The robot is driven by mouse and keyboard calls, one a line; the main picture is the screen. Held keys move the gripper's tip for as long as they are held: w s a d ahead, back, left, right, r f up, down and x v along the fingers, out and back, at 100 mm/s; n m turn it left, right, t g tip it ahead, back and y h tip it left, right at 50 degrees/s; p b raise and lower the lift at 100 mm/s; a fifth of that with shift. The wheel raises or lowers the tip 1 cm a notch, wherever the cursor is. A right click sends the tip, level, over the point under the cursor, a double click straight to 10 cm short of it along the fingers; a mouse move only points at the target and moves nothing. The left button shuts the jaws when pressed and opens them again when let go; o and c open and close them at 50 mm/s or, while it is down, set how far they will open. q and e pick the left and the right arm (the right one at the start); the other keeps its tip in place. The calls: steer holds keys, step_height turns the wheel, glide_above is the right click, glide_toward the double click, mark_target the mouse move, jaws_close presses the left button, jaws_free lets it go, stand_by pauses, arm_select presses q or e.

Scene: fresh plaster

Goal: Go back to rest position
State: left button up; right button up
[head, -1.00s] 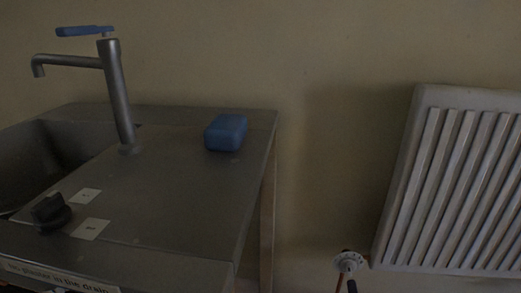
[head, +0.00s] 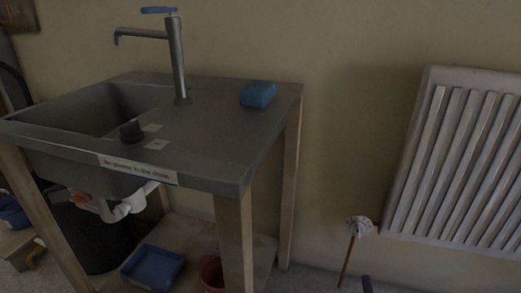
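Neither of my grippers can be made out in the head view. The view takes in a sink table (head: 215,150) with a grey top and wooden legs, standing on the left against the wall. A small dark object (head: 367,284) pokes in at the bottom edge, right of centre; too little of it shows to tell what it is.
A tap (head: 177,60) with a blue lever, a blue block (head: 257,94) and a black knob (head: 131,132) are on the sink table. Below are a blue tray (head: 152,268) and a reddish pot (head: 211,273). A white radiator (head: 455,165) with a valve (head: 359,226) is at right.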

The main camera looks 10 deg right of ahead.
steer(key=s+a+r+n+g+y, duration=0.1)
steer(key=s+a+n+g+y, duration=0.2)
steer(key=a+n, duration=0.35)
steer(key=s+a+r+n+g+y, duration=0.1)
steer(key=s+a+n+g+y, duration=0.2)
steer(key=a+n, duration=0.4)
steer(key=s+a+r+n+g, duration=0.1)
steer(key=s+r+n+g, duration=0.2)
steer(key=s, duration=0.5)
steer(key=s+a+r+n+g, duration=0.2)
steer(key=s+r+n+g, duration=0.1)
steer(key=s, duration=0.5)
steer(key=w+a+f+n+t+y, duration=0.1)
steer(key=w+a+f+t+y, duration=0.1)
steer(key=w+a+t+y, duration=0.5)
arm_select(q)
steer(key=s+a+r+y+p, duration=0.1)
steer(key=a+r+p, duration=0.3)
steer(key=r+p, duration=0.8)
steer(key=shift+s+r+t+y+p, duration=0.3)
steer(key=shift+s+r+t+p, duration=0.1)
steer(key=shift+p, duration=4.15)
arm_select(e)
step_height(320, 180, up, 13)
steer(key=s+d+g+h, duration=0.1)
steer(key=s+g+h, duration=0.1)
steer(key=h, duration=0.2)
steer(key=shift+f+h, duration=0.15)
steer(key=shift+h, duration=0.15)
steer(key=shift+m, duration=0.25)
